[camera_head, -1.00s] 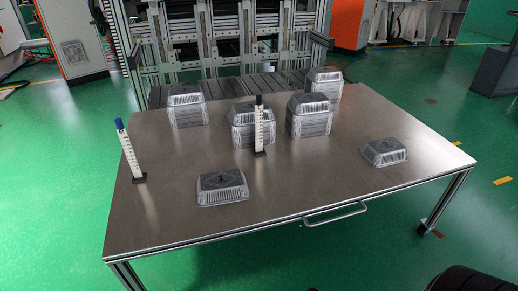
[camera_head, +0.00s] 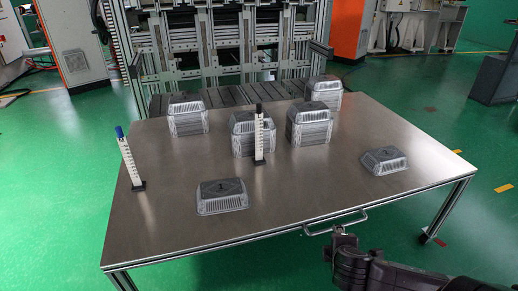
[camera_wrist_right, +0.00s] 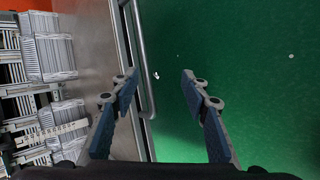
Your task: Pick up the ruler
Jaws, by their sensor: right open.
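Two white, ruler-like uprights with dark markings and black bases stand on the metal table (camera_head: 300,205). One ruler (camera_head: 258,138) has a black top and stands in the middle, in front of a tray stack. The other ruler (camera_head: 130,160) has a blue top and stands at the left. One ruler (camera_wrist_right: 62,130) also shows at the lower left of the right wrist view. My right gripper (camera_wrist_right: 160,77) is open and empty, beside the table's front edge and handle, apart from both rulers. In the head view my right arm comes in at the lower right. My left gripper is out of view.
Several foil tray stacks (camera_head: 310,130) stand toward the back. Single trays lie at front left (camera_head: 222,203) and right (camera_head: 385,164). A handle (camera_head: 335,220) juts from the front edge. The table's front middle is clear.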

